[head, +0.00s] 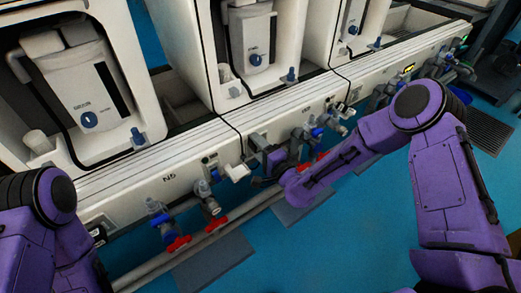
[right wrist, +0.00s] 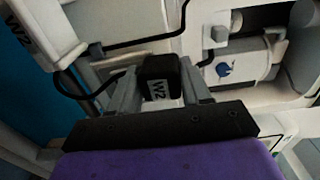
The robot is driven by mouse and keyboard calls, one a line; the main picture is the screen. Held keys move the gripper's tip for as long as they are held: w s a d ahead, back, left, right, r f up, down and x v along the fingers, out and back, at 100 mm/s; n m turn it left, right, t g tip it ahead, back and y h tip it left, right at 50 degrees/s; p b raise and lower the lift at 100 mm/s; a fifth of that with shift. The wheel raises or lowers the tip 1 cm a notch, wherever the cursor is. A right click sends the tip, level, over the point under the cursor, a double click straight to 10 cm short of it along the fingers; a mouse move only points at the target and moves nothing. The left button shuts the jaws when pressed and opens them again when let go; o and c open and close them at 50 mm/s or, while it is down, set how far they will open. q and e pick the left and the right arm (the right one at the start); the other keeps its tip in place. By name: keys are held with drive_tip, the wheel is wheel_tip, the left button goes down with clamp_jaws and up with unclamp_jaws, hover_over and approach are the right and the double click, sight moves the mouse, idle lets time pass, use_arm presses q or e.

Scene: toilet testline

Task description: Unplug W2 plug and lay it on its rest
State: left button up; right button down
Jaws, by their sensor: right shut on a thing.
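A white piece marked W2 (right wrist: 38,32) shows at the upper left of that view. In the head view my right gripper (head: 262,166) is at the front panel, beside a white block (head: 237,172). The plug cannot be made out there, and I cannot tell whether it is seated. My left gripper is out of view; only its arm shows.
A long white testline (head: 140,187) carries toilet units with blue knobs. Valves with red handles (head: 178,244) and blue fittings stick out along its front, above a grey pipe (head: 235,214). Blue floor with grey mats (head: 214,262) lies in front.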

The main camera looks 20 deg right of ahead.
drive_tip(key=shift+s+a+b, duration=0.15)
drive_tip(key=shift+s+a, duration=0.25)
drive_tip(key=shift+a, duration=0.8)
drive_tip(key=shift+s+a+b, duration=0.15)
drive_tip(key=shift+s+a, duration=0.3)
drive_tip(key=shift+a, duration=0.7)
drive_tip(key=shift+s+a+b, duration=0.15)
drive_tip(key=shift+s+a, duration=0.25)
drive_tip(key=shift+a, duration=0.8)
drive_tip(key=shift+f, duration=0.15)
drive_tip(key=shift+f+b, duration=0.35)
drive_tip(key=shift+b, duration=0.1)
drive_tip(key=shift+f+b, duration=0.8)
drive_tip(key=shift+f, duration=0.15)
drive_tip(key=shift+c, duration=2.2)
unclamp_jaws()
drive_tip(key=shift+s+r, duration=0.15)
drive_tip(key=shift+f, duration=0.2)
